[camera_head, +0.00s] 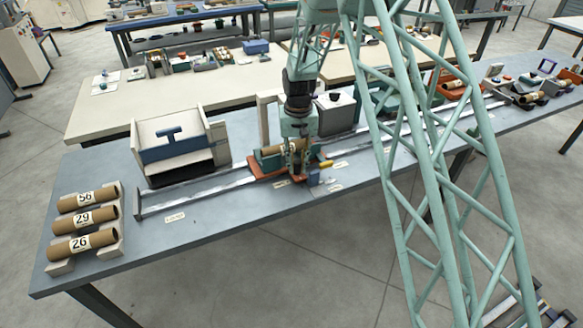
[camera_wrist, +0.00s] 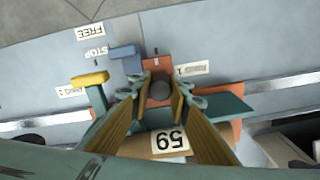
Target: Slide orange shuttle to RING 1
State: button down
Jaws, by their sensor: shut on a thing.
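The orange shuttle (camera_head: 262,174) sits on the rail in the middle of the bench, with a teal cradle and a cardboard tube on it. In the wrist view its orange front tab (camera_wrist: 157,66) carries a dark round knob (camera_wrist: 160,91). My gripper (camera_head: 296,168) is down at the shuttle; in the wrist view my gripper (camera_wrist: 158,95) has its two fingers closed around the knob. A tube label there reads 59. One ring label (camera_wrist: 193,68) lies beside the tab, seemingly RING 1; another (camera_wrist: 70,91), seemingly RING 2, lies left of the yellow lever.
A yellow-tipped lever (camera_head: 326,164) and a blue block (camera_head: 314,178) stand close right of the shuttle. The rail (camera_head: 200,190) is clear to the left, down to its end stop. Tubes 56, 29 and 26 (camera_head: 88,220) lie at the far left. A white-and-blue box (camera_head: 180,145) stands behind the rail.

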jog(key=c, duration=2.4)
grip_release()
jog(key=shift+a, duration=0.2)
